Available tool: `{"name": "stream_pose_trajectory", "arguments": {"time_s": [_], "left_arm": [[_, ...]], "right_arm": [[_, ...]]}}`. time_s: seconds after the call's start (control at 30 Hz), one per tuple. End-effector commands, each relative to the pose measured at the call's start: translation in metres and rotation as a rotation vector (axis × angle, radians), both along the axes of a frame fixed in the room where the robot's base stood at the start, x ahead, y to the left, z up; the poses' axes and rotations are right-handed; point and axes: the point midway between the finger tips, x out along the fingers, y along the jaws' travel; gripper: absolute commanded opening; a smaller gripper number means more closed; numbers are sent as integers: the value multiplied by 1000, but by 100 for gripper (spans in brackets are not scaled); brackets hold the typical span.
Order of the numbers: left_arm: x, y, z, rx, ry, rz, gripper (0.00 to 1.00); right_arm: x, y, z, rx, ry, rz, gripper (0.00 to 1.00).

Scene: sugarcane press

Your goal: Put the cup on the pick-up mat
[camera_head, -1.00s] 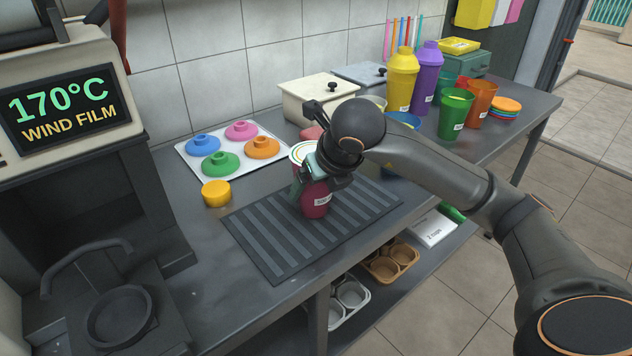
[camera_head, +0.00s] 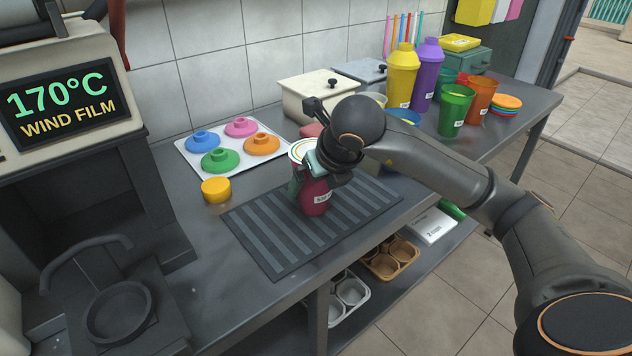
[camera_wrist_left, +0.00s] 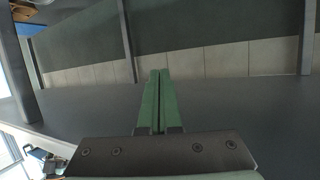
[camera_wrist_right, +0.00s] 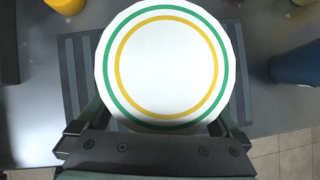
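The cup is dark red with a white top ringed in green and yellow. In the head view the cup (camera_head: 314,197) stands upright on the dark ribbed pick-up mat (camera_head: 275,248), or just above it; I cannot tell which. My right gripper (camera_head: 308,178) is around the cup near its upper part, with a finger on either side. In the right wrist view the cup's round top (camera_wrist_right: 166,65) fills the space between the fingers of my right gripper (camera_wrist_right: 162,122). My left gripper (camera_wrist_left: 157,100) shows only in its wrist view, with its green fingers together and nothing between them.
A tray of coloured lids (camera_head: 228,134) and a yellow puck (camera_head: 216,190) lie left of the mat. Yellow, purple, green and orange cups (camera_head: 456,110) stand at the back right. A lower shelf holds cup carriers (camera_head: 389,259). The mat's front part is clear.

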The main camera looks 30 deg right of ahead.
Motion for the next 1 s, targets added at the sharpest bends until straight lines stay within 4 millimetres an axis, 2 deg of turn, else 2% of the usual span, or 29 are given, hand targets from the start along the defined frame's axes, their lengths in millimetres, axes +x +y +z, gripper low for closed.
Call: {"name": "stream_pose_trajectory", "arguments": {"time_s": [0.23,0.33,0.6,0.73,0.8,1.0], "left_arm": [[0,0,-2,1,19,-1,0],[-15,0,-30,6,125,1,0],[-51,-2,-76,3,357,10,0],[-61,-4,-85,0,416,11,0],[-60,-4,-81,0,408,10,0],[-59,-5,-79,-1,406,10,0]], "right_arm": [[0,0,3,0,0,0,100],[-5,0,14,-1,-5,0,100],[-36,5,65,-1,-7,1,100],[-50,7,85,-2,-5,2,100],[-55,8,94,1,-4,0,100],[-64,9,104,0,-1,0,100]]}}
